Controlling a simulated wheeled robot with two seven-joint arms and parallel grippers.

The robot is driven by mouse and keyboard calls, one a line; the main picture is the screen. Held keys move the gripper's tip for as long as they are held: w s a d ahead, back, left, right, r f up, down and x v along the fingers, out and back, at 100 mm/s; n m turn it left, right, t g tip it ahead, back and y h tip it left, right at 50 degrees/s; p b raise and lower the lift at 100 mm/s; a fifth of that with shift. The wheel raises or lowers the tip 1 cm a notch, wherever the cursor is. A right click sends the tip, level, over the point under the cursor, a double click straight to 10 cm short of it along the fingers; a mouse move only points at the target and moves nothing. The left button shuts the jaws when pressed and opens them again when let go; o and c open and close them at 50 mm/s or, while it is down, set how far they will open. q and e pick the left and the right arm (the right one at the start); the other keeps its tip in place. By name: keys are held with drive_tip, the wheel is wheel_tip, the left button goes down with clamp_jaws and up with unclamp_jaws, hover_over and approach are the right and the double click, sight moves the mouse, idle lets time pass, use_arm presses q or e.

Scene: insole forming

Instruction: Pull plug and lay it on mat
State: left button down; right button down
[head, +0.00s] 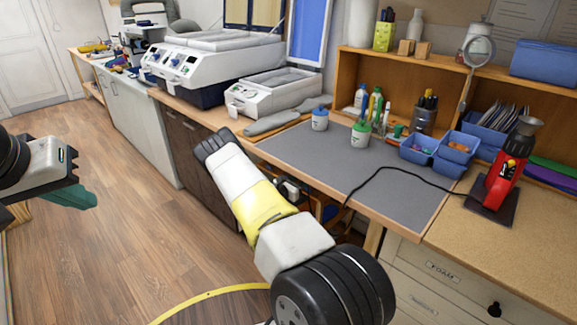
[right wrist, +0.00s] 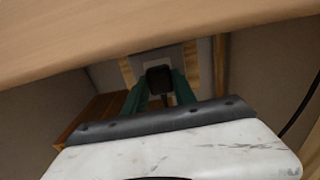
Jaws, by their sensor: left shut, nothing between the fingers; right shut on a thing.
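In the right wrist view a dark plug (right wrist: 159,78) sits between the teal fingers of my right gripper (right wrist: 160,90), which is shut on it below the bench edge. A pale plate lies behind the plug; whether the plug is still in a socket I cannot tell. In the head view my right arm hides that gripper. The black cord (head: 408,170) runs from the red hot-air tool (head: 508,165) across the grey mat (head: 300,150) and over its front edge. My left gripper (head: 75,197) is shut and empty at the far left, over the floor.
The wooden bench underside (right wrist: 130,35) lies close above my right gripper. The mat's middle is clear apart from the cord. The floor at left is free.

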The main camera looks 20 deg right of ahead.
drive_tip(key=shift+v, duration=3)
drive_tip(key=v, duration=1.3)
wheel_tip(320, 180, up, 19)
drive_tip(key=shift+f, duration=0.15)
idle(1.5)
